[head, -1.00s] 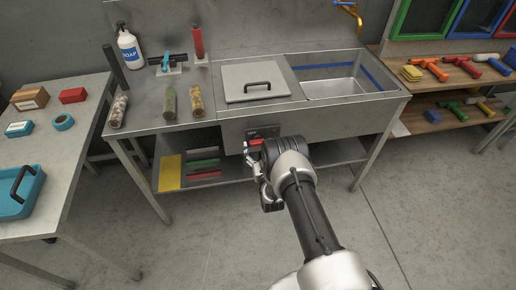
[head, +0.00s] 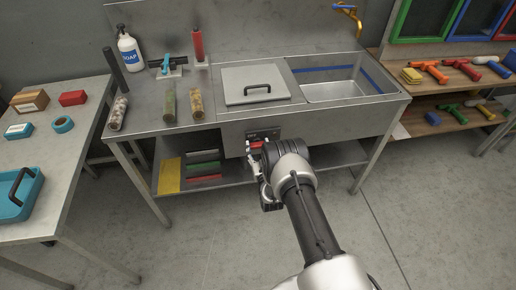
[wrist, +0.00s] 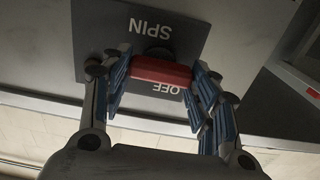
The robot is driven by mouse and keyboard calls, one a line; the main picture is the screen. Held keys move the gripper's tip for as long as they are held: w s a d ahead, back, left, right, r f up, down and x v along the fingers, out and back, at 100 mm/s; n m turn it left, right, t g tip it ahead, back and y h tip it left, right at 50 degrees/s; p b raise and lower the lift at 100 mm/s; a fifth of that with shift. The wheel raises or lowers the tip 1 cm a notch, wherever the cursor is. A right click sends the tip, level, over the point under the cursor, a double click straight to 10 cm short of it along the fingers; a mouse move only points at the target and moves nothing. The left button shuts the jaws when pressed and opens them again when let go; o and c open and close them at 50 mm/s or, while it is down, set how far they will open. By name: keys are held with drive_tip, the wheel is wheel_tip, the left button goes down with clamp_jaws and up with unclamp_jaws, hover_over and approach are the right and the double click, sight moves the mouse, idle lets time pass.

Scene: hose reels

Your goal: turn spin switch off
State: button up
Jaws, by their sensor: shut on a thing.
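The spin switch has a red handle (wrist: 160,72) on a dark plate (wrist: 118,35). The plate carries the words SPIN and OFF, upside down in the wrist view. The switch is on the front of the metal sink unit, where the red handle also shows in the head view (head: 256,145). My gripper (wrist: 163,80) is shut on the handle, with one blue-padded finger at each end of it. The handle lies nearly level, tilted slightly, beside the word OFF. In the head view my gripper (head: 251,158) and wrist hide part of the switch.
The sink unit (head: 225,128) has a lidded basin, an open basin and a lower shelf below the switch. A side table (head: 50,165) stands at left and a wooden shelf unit (head: 440,85) at right. The floor in front is clear.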

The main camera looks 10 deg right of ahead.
drive_tip(key=shift+c, duration=0.9)
drive_tip(key=m, duration=0.3)
drive_tip(key=shift+d+m, duration=0.1)
drive_tip(key=shift+m, duration=0.3)
drive_tip(key=m, duration=0.5)
drive_tip(key=shift+d, duration=0.1)
drive_tip(key=m, duration=0.5)
drive_tip(key=shift+d, duration=0.1)
drive_tip(key=shift+f+m, duration=0.15)
drive_tip(key=shift+m, duration=1.95)
